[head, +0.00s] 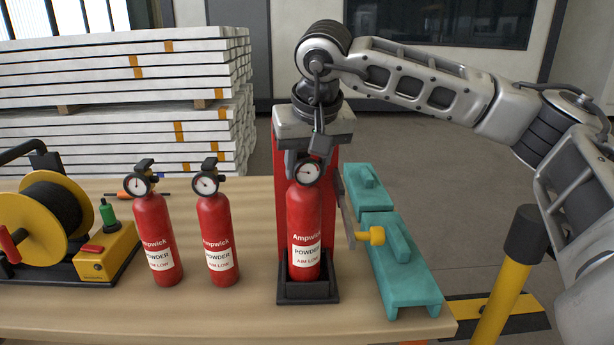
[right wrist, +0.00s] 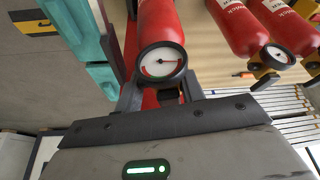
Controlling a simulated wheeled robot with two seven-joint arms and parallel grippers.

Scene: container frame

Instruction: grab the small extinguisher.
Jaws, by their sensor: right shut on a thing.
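A small red extinguisher (head: 303,222) with a round gauge and a white label reading POWDER stands upright in the black foot of a red stand (head: 283,200). My right gripper (head: 306,160) comes down from above and is shut on the top of this extinguisher, behind the gauge. In the right wrist view the gripper's fingers (right wrist: 162,90) sit on both sides of its neck, and its red body (right wrist: 160,20) shows beyond the gauge. Two similar extinguishers, one at far left (head: 155,240) and one nearer (head: 216,238), stand on the table to its left. My left gripper is not in view.
A yellow and black reel (head: 105,262) is at the table's left. Teal clamp-like blocks (head: 405,265) and a yellow knob (head: 370,236) are close right of the stand. A yellow post (head: 500,300) rises beyond the table's right edge. Stacked white boards (head: 120,90) stand behind.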

